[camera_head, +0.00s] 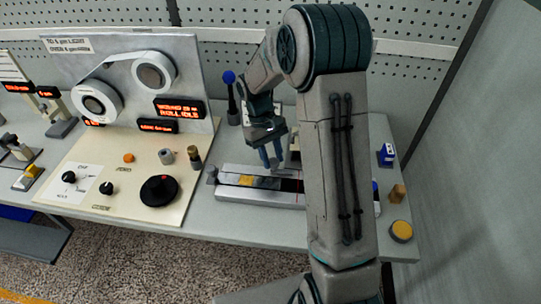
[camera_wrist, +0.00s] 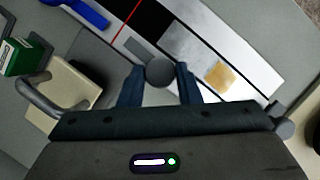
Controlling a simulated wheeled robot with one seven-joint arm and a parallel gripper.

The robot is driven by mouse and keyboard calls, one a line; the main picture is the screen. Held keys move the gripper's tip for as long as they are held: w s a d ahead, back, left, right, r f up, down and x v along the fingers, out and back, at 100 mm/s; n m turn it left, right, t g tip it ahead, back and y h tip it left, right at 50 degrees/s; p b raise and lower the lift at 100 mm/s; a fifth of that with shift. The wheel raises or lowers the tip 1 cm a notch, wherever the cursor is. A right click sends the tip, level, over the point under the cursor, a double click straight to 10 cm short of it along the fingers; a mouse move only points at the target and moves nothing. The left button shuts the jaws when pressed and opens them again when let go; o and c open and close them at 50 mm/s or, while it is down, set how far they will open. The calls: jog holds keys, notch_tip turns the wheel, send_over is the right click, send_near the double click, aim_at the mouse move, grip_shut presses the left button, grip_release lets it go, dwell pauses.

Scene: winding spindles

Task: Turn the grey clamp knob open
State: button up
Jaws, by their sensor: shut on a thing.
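The grey clamp knob (camera_wrist: 160,72) shows from above as a round grey top between my fingertips in the wrist view. My gripper (camera_wrist: 158,80) is shut on it, with one dark blue finger on each side. In the head view my gripper (camera_head: 271,160) points down at the back edge of the long pale splicing block (camera_head: 240,195); the knob cannot be made out there. The block's dark channel carries a yellow patch (camera_wrist: 219,76) and a red line. How far the knob is turned cannot be told.
A control panel (camera_head: 125,205) with knobs and reels stands left. A blue-ball lever (camera_head: 229,78) rises behind the block. A beige block with a grey handle (camera_wrist: 38,100) is close by my gripper. A yellow button (camera_head: 400,231) sits at right. My arm hides the block's right part.

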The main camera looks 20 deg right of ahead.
jog(key=shift+w+r+n, duration=0.15)
jog(key=shift+w+n, duration=0.05)
jog(key=shift+n, duration=0.1)
dwell(0.4)
jog(key=o, duration=0.9)
jog(key=shift+o, duration=0.2)
jog(key=shift+s, duration=0.1)
jog(key=b+v, duration=0.1)
jog(key=v, duration=1.2)
jog(key=shift+a+r, duration=0.15)
jog(key=shift+r, duration=0.2)
